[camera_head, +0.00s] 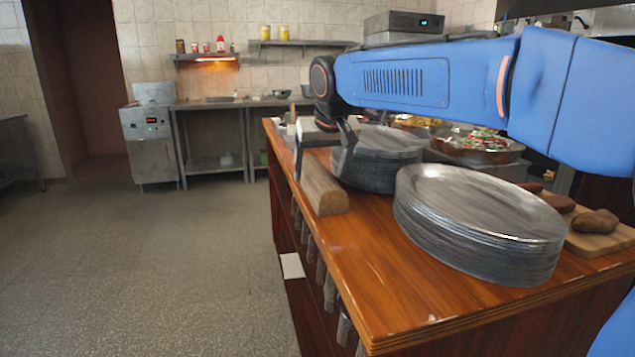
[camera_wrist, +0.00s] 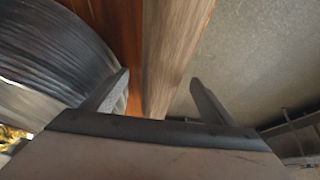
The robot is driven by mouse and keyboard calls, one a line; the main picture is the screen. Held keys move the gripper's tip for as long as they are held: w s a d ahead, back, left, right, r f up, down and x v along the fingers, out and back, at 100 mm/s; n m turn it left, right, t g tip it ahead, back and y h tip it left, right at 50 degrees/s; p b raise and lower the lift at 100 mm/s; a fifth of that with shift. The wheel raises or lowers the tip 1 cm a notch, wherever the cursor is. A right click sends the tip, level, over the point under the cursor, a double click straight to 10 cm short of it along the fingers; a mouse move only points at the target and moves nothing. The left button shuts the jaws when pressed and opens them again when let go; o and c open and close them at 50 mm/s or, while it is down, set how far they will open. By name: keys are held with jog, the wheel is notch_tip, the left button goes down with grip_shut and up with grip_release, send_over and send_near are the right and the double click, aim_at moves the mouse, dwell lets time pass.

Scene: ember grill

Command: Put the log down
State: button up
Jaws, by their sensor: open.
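The log (camera_head: 325,188) is a light brown block of wood. It lies lengthwise along the left edge of the wooden counter, beside the rear stack of plates. In the wrist view the log (camera_wrist: 172,50) runs up from between my fingers. My gripper (camera_head: 325,138) is over the log's far part, with its fingers pointing down. In the wrist view my gripper (camera_wrist: 160,88) is open, one finger on each side of the log with gaps visible. The log's far end is hidden behind my gripper.
The wooden counter (camera_head: 370,285) carries a near plate stack (camera_head: 480,225) and a rear plate stack (camera_head: 375,172). A cutting board (camera_head: 600,240) with brown sausage-like pieces lies at right. A food bowl (camera_head: 478,150) stands behind. The floor (camera_head: 150,260) to the left is clear.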

aim_at(319, 169)
jog(key=x, duration=0.2)
jog(key=shift+w+a+f, duration=0.1)
jog(key=shift+w+f, duration=0.1)
jog(key=shift+w, duration=0.1)
jog(key=shift+w+f, duration=0.25)
jog(key=shift+f, duration=0.15)
jog(key=shift+f, duration=0.15)
jog(key=shift+a, duration=0.1)
jog(key=shift+c, duration=0.4)
jog(key=c, duration=1.9)
jog(key=shift+r, duration=5.2)
